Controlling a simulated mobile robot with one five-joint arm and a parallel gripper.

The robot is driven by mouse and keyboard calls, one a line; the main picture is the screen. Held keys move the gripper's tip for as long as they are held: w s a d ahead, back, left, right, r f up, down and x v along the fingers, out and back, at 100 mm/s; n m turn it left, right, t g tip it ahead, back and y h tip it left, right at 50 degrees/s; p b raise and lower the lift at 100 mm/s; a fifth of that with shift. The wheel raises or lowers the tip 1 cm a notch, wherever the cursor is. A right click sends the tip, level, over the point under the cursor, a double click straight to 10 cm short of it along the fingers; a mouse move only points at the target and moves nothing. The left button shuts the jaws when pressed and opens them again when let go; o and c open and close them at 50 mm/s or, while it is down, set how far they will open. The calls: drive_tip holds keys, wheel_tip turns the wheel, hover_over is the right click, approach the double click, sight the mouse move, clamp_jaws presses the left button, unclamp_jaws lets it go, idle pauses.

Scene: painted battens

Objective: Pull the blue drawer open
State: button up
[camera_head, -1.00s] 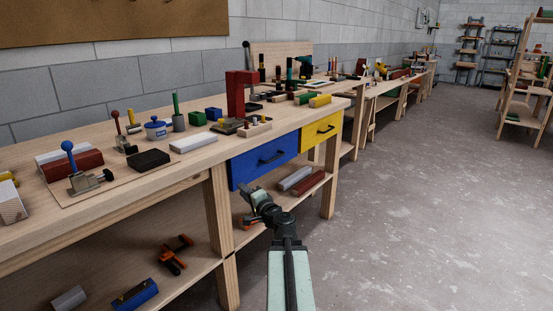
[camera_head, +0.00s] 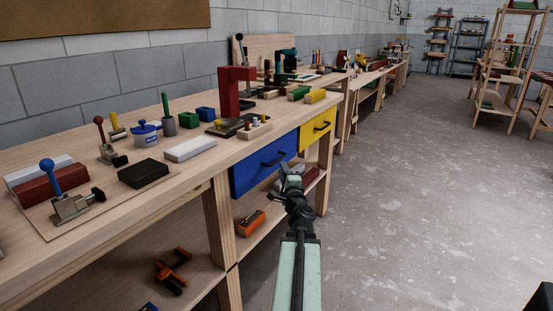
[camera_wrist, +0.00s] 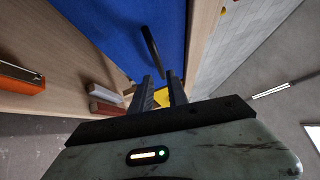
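The blue drawer (camera_head: 248,176) is under the worktop of the near bench, and its front looks flush with the bench. Its black bar handle (camera_head: 275,158) shows on the front. My gripper (camera_head: 290,174) is in front of the drawer, just below and right of the handle. In the wrist view the blue front (camera_wrist: 115,30) fills the upper middle, and the handle (camera_wrist: 151,48) runs down toward my gripper (camera_wrist: 160,76). The fingers are apart with a gap between them. The handle's near end appears at the fingertips; I cannot tell whether it touches them.
A yellow drawer (camera_head: 315,131) is right of the blue one. A bench leg (camera_head: 217,215) stands left of it. The lower shelf holds an orange block (camera_head: 251,223) and an orange-black clamp (camera_head: 172,270). The concrete floor (camera_head: 420,190) to the right is open.

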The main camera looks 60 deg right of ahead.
sight(279, 159)
drive_tip(key=p+x, duration=0.1)
drive_tip(key=x, duration=0.6)
drive_tip(key=shift+w+d, duration=0.25)
drive_tip(key=shift+d, duration=0.1)
clamp_jaws()
idle(1.0)
